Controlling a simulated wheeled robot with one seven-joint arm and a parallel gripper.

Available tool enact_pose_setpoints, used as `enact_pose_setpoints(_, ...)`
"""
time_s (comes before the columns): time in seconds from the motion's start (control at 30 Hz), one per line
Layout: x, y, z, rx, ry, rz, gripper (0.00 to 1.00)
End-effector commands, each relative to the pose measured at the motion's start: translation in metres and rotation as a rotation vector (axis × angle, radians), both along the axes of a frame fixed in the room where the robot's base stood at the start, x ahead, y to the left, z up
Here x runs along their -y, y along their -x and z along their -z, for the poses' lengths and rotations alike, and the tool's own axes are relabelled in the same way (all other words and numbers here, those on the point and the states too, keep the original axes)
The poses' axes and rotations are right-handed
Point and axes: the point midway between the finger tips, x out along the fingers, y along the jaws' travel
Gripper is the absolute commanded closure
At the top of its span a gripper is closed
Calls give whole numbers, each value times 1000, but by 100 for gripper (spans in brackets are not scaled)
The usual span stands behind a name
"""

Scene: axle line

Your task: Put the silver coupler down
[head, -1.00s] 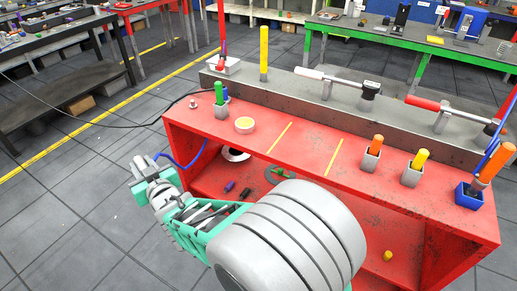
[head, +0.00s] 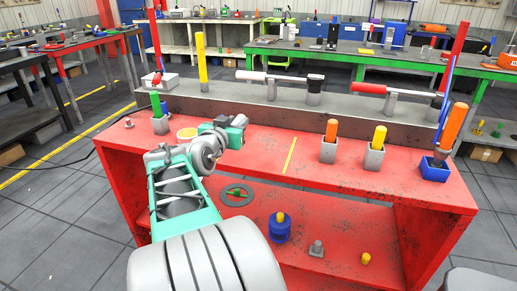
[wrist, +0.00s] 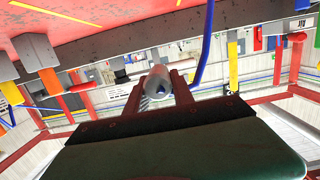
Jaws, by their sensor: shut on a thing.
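My gripper (wrist: 158,88) is shut on the silver coupler (wrist: 158,80), a smooth pale cylinder between the two dark red fingers in the wrist view. In the head view my gripper (head: 239,121) is over the back middle of the red bench top (head: 262,165), near the grey back ledge. The coupler is small there and hard to make out against the gripper. I cannot tell how high it is above the bench top.
A yellow strip (head: 290,156) marks the bench top to the right. Grey holders with an orange handle (head: 332,130) and a yellow handle (head: 379,137), and a blue holder (head: 434,170), stand farther right.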

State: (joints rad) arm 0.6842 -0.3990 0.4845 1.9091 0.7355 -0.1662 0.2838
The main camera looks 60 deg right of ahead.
Motion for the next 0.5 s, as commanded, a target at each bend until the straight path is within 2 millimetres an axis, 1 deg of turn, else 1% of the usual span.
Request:
enact_pose_setpoints(0.03, 16, 7, 8, -4, -3, 10, 100)
enact_pose_setpoints(0.2, 64, 16, 30, -2, -4, 6, 100)
enact_pose_setpoints(0.3, 80, 17, 56, -4, -4, 1, 100)
enact_pose_setpoints(0.4, 92, 19, 70, -2, -3, -1, 100)
enact_pose_setpoints(0.5, 99, 20, 78, -1, 0, -2, 100)
